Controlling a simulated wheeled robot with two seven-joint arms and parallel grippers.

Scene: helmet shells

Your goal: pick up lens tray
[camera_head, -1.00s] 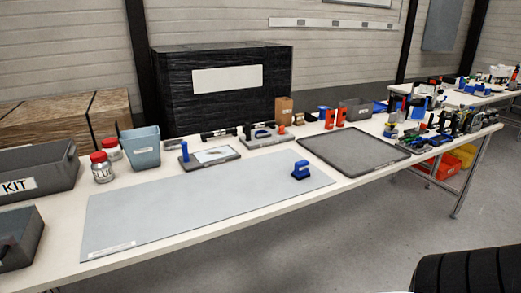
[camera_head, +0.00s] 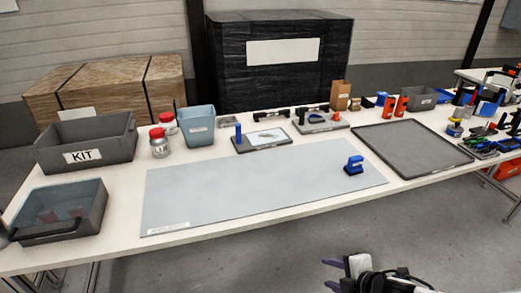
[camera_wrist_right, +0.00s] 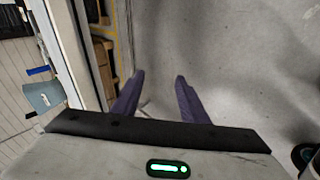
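A dark grey tray (camera_head: 78,232) with bluish see-through panels and small reddish pieces in it sits at the table's front left corner. It looks most like the lens tray, but I cannot read a label on it. My right gripper (camera_head: 331,274) is low in front of the table, over the floor, well right of that tray. In the right wrist view its two purple fingers (camera_wrist_right: 158,90) are apart with nothing between them but floor behind. My left gripper is not in view.
A KIT bin (camera_head: 115,147) stands behind the tray. White jars with red lids (camera_head: 159,147) and a blue-grey bin (camera_head: 199,130) stand beside it. A grey mat (camera_head: 250,190) with a blue tool (camera_head: 353,166) fills the middle. An empty dark tray (camera_head: 415,155) lies right.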

